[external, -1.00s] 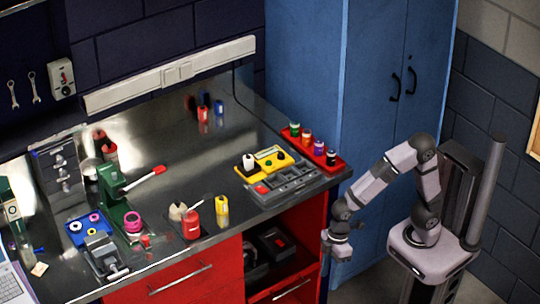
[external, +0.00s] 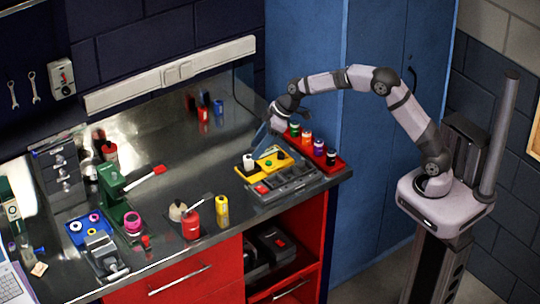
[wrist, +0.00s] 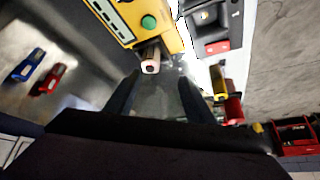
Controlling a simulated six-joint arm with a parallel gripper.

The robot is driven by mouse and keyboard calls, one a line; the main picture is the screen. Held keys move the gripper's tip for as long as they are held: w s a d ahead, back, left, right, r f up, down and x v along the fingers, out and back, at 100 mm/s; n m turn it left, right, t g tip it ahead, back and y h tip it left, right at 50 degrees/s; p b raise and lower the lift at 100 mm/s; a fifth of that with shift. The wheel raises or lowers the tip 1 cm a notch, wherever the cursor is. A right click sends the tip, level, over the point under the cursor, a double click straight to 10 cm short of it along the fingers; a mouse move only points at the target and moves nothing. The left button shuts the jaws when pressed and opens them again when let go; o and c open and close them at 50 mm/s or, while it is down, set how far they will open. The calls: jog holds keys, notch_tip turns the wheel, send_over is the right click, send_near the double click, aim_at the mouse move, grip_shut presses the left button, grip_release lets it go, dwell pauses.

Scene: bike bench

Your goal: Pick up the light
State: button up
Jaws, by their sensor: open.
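I cannot tell for sure which thing is the light. A small red object (external: 203,115) and a small blue object (external: 219,107) lie near the back of the metal bench; they also show at the left of the wrist view as blue (wrist: 27,65) and red (wrist: 50,78). My gripper (external: 262,149) is above the bench at the back edge of a yellow box (external: 268,166), right of both objects. In the wrist view my gripper (wrist: 157,97) has its two dark fingers apart, with nothing held between them. The yellow box's green button (wrist: 148,22) and pale knob (wrist: 150,63) show ahead.
A grey tray (external: 290,187) and a red rack of small bottles (external: 330,163) stand at the bench's right end. Yellow (external: 222,205) and red (external: 193,222) bottles stand near the front edge. A green stand (external: 118,200) is left. The back middle is mostly clear.

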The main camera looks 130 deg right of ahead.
aim_at(248, 156)
jog(key=shift+s+d, duration=0.55)
jog(key=shift+s, duration=0.1)
jog(key=shift+d+p+x, duration=0.1)
jog(key=shift+p+x, duration=1.05)
jog(key=shift+x, duration=0.65)
jog(key=shift+d+p+x, duration=0.15)
jog(key=shift+p+x, duration=1)
jog(key=shift+x, duration=0.7)
jog(key=shift+c, duration=0.3)
jog(key=shift+r, duration=0.1)
grip_shut()
